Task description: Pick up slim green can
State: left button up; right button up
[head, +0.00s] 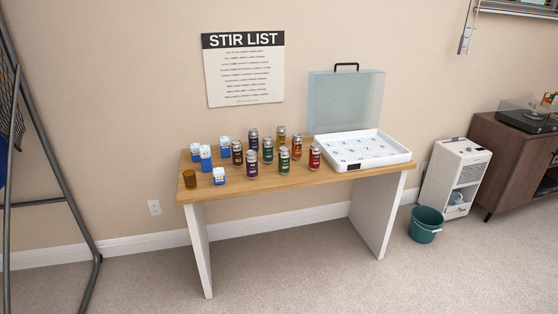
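Several cans in different colours stand upright in a group on the wooden table (215,192). Two of them look green. One green can (284,161) stands at the front, between a purple can (251,164) and a red can (315,157). A darker green can (267,151) stands a little behind it to the left. From this distance I cannot tell surely which green can is the slim one. Neither of my grippers is in view.
An open white case (400,158) with a clear raised lid (345,100) sits on the table's right. Blue-and-white cartons (205,158) and an amber cup (189,179) stand on its left. A teal bucket (426,225) is on the floor at right. The carpet in front is clear.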

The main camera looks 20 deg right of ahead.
aim_at(284, 151)
jog(key=i+z, duration=0.15)
jog(key=z, duration=0.75)
jog(key=i+j+z, duration=0.35)
jog(key=j+z, duration=0.15)
jog(key=i+j+z, duration=0.1)
jog(key=j+z, duration=0.15)
jog(key=j, duration=0.2)
jog(key=i+j, duration=0.1)
jog(key=j, duration=0.25)
jog(key=i+j+z, duration=0.15)
jog(key=j, duration=0.2)
jog(key=i+j, duration=0.1)
jog(key=j, duration=0.25)
jog(key=z, duration=0.05)
